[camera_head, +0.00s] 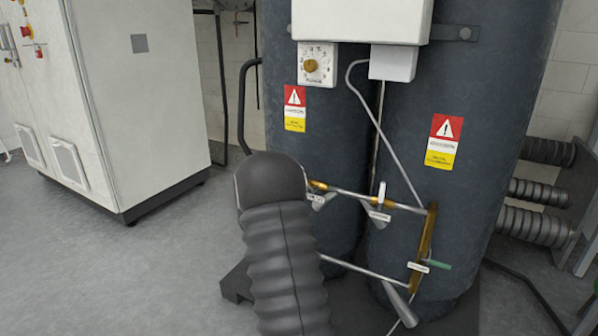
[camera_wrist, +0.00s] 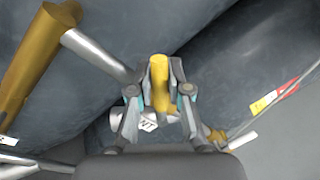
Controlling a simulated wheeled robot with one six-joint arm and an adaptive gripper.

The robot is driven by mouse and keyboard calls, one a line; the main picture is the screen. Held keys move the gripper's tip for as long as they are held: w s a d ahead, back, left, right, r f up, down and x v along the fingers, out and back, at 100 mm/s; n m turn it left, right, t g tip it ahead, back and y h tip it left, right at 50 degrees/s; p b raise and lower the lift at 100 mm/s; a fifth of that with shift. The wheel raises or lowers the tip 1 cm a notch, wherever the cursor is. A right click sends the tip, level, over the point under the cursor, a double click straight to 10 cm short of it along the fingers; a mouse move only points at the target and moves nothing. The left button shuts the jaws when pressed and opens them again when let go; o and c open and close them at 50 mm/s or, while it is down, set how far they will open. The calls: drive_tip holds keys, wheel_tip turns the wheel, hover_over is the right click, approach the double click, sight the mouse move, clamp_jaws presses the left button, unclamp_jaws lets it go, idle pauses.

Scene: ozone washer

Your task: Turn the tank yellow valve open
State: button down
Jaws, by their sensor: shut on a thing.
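The yellow valve handle (camera_wrist: 160,92) stands upright in the middle of the wrist view. My gripper (camera_wrist: 160,68) is shut on it, with one finger on each side. A white label with partly readable letters (camera_wrist: 149,123) sits just below the handle, partly hidden by the fingers. In the head view my dark arm covers the gripper and the handle. The valve's thin pipework (camera_head: 350,193) comes out to the right of my arm, in front of the dark tanks (camera_head: 405,110).
A brass upright pipe (camera_head: 424,245) with a green handle (camera_head: 438,264) stands right of my arm; silver pipes join it. A grey lever (camera_head: 373,213) hangs from the upper pipe. A white cabinet (camera_head: 140,100) stands left, with free floor (camera_head: 130,270) before it.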

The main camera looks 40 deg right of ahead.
drive_tip(key=shift+w+f+n+p, duration=0.2)
drive_tip(key=shift+f+n+p, duration=0.1)
drive_tip(key=shift+n, duration=0.6)
drive_tip(key=c, duration=1.1)
unclamp_jaws()
drive_tip(key=shift+a, duration=0.1)
